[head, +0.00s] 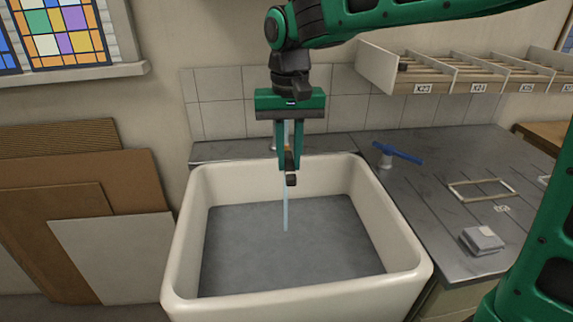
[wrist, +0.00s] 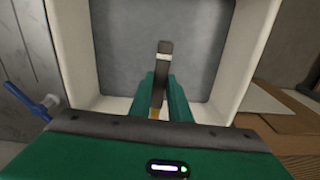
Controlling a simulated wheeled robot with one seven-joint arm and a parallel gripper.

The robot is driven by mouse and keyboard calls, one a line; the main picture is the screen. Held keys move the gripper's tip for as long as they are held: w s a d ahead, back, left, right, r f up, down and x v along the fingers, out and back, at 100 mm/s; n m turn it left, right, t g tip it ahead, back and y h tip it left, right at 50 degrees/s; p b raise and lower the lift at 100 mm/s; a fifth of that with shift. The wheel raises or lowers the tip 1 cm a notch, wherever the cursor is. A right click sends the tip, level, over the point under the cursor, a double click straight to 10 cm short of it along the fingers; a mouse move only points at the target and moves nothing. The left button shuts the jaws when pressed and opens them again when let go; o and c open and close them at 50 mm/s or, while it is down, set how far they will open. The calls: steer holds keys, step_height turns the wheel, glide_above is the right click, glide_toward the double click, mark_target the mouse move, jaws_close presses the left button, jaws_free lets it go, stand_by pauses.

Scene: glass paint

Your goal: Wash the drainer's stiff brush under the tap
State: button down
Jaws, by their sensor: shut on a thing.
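My gripper (head: 289,168) is shut on a brush (head: 291,180) and holds it over the sink, head downward. In the wrist view the brush (wrist: 162,75) shows between the fingers, with a dark head and a pale band. A thin pale-blue stream of water (head: 286,215) runs down into the cream sink (head: 180,258). In the head view the stream lines up with the brush; I cannot tell whether it touches the bristles. The tap's spout is hidden behind my gripper. A blue lever (head: 402,152) stands on a pale stub on the counter, right of the sink.
The grey counter (head: 440,215) right of the sink holds a thin rectangular frame (head: 482,189) and a small grey block (head: 482,240). Labelled wooden compartments (head: 450,82) hang on the wall above. Boards (head: 110,255) lean at the left. The sink floor looks clear.

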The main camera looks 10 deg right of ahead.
steer(key=shift+w+d, duration=0.15)
steer(key=shift+d, duration=0.1)
steer(key=shift+w+d, duration=0.1)
steer(key=shift+d, duration=0.2)
stand_by(0.4)
steer(key=s+d, duration=0.3)
steer(key=s, duration=0.4)
steer(key=shift+d, duration=0.3)
stand_by(0.3)
stand_by(1.2)
steer(key=s+d+r, duration=0.2)
steer(key=s+r, duration=0.2)
steer(key=shift+s+d, duration=0.15)
steer(key=shift+s, duration=0.15)
steer(key=shift+w, duration=0.15)
stand_by(0.6)
